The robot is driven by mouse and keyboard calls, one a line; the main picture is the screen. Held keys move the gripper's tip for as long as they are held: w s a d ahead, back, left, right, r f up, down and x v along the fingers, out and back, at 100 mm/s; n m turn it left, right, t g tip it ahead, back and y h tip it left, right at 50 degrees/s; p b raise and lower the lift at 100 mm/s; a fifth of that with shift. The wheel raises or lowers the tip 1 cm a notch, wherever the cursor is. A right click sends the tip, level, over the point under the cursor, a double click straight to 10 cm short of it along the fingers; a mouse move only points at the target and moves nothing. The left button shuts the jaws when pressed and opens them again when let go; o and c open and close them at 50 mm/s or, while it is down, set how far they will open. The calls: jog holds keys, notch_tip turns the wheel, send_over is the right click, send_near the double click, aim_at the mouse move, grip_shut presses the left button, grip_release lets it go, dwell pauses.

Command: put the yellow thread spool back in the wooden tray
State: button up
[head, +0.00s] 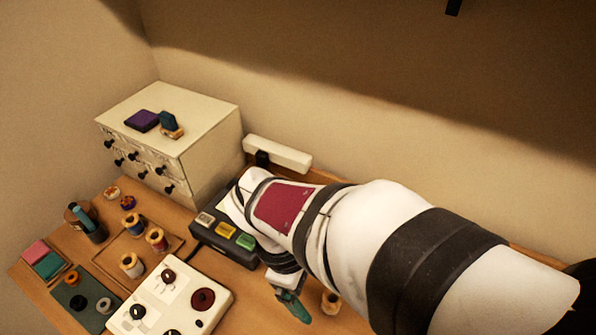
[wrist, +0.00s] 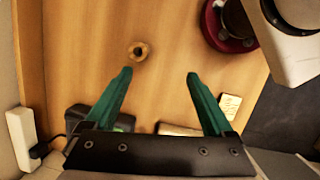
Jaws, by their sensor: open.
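A small tan-yellow spool (head: 331,302) stands on the table just right of my gripper in the head view. It also shows from above in the wrist view (wrist: 138,60), as a round rim with a dark hole. My gripper (wrist: 160,74) has teal fingers spread wide with nothing between them. The spool lies beyond the fingertips, nearer the left one. In the head view my gripper (head: 290,305) is partly hidden by my arm. The wooden tray (head: 112,254) is at the left, with blue, red and pale-topped spools in or beside it.
A black box with coloured blocks (head: 225,240) and a white board with round pieces (head: 170,300) lie between the tray and my gripper. A cream drawer cabinet (head: 172,140) stands behind. A dark cup (head: 85,222) is left of the tray. Bare table surrounds the tan-yellow spool.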

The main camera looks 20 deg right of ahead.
jog(key=w+d+f+n, duration=0.1)
jog(key=d+f+n, duration=0.1)
jog(key=f, duration=0.3)
jog(key=w+d+f+n+h, duration=0.1)
jog(key=d+f+n, duration=0.1)
jog(key=f, duration=0.3)
jog(key=w+d+f+n, duration=0.1)
jog(key=d+f+n, duration=0.1)
jog(key=f, duration=0.4)
jog(key=shift+d+t, duration=0.2)
jog(key=shift+t, duration=0.1)
jog(key=shift+h, duration=0.3)
grip_shut()
